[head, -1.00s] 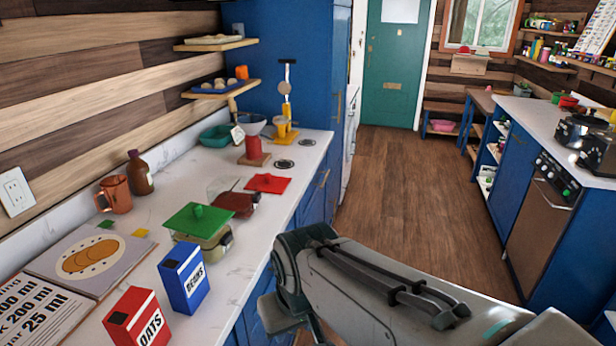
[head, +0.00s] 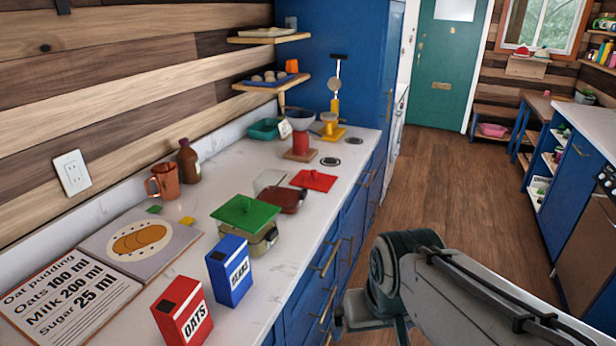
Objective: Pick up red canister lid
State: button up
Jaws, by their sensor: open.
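The red canister lid (head: 314,180) is a flat red square with a small knob. It lies on the white counter, close behind and right of a dark red canister (head: 288,199). A second canister (head: 262,243), pale in colour, stands nearer and has a green lid (head: 246,212) on top. My arm reaches in from the lower right, beside the counter's front edge.
The blue beans box (head: 229,270) and red oats box (head: 183,312) stand at the near counter edge. A copper mug (head: 164,182) and brown bottle (head: 188,161) stand by the wall. The wooden floor (head: 430,175) is clear.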

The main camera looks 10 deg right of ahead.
aim_at(314, 180)
jog(key=z, duration=0.35)
jog(key=k, duration=0.5)
jog(key=z, duration=1.05)
jog(key=k, duration=0.85)
jog(key=z, duration=0.45)
jog(key=i, duration=1.35)
jog(key=u, duration=0.5)
jog(key=i, duration=1.6)
jog(key=u, duration=0.95)
jog(key=i, duration=1.25)
jog(key=u, duration=1.85)
jog(key=i, duration=0.75)
jog(key=u, duration=0.55)
